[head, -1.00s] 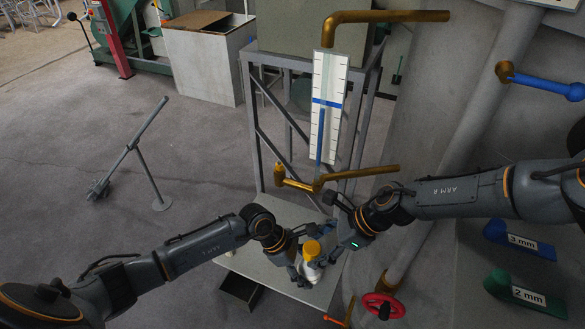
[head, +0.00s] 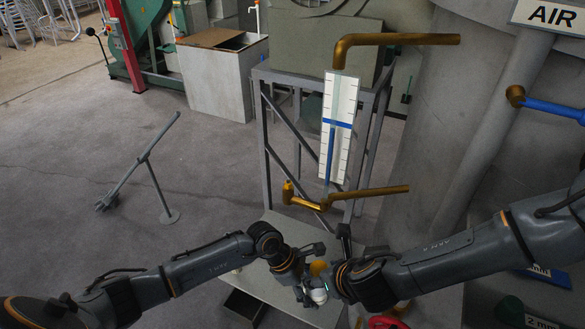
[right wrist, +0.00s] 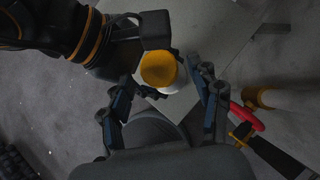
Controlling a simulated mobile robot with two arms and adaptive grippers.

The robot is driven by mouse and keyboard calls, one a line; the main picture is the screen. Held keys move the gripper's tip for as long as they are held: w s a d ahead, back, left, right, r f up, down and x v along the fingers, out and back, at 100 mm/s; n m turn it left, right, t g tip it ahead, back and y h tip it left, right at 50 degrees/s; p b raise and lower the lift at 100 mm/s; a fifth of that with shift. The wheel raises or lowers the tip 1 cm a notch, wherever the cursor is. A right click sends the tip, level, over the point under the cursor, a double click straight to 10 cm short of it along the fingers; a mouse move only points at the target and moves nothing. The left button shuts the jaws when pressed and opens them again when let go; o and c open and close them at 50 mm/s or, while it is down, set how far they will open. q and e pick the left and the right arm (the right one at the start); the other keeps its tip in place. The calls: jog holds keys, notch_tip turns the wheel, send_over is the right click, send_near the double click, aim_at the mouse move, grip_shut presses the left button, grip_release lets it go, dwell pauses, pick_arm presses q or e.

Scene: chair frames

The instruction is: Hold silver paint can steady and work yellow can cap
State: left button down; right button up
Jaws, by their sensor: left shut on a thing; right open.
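The silver paint can (head: 318,295) looks pale and is held above the small grey table in the head view. Its yellow cap (head: 318,267) is on top, partly hidden by my right gripper. My left gripper (head: 308,286) is shut on the can from the left. My right gripper (head: 330,278) is close beside the cap on the right. In the right wrist view the cap (right wrist: 160,69) and a pale edge of the can (right wrist: 178,80) lie just ahead of the open fingers of my right gripper (right wrist: 163,100). I see no contact with the cap.
The grey table (head: 290,228) is mostly bare behind the can. A metal frame with a gauge board (head: 340,125) and brass pipes (head: 350,194) stands behind it. A red valve wheel (head: 388,322) is at the front right, also in the right wrist view (right wrist: 247,117).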

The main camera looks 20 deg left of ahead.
jog(key=shift+s+a+m+t+h, duration=0.1)
jog(key=shift+s+m+t+h, duration=0.15)
jog(key=shift+m, duration=0.35)
jog(key=s+a+r+n+g+y, duration=0.2)
jog(key=r+y, duration=0.3)
jog(key=r, duration=1)
jog(key=s+a+r+n+g+y, duration=0.2)
jog(key=a+r+n+y, duration=0.1)
jog(key=r, duration=1.3)
jog(key=shift+r+n+y, duration=0.2)
jog(key=shift+n+y, duration=0.7)
jog(key=shift+y, duration=0.15)
jog(key=shift+s+a+r, duration=0.1)
jog(key=shift+c, duration=0.9)
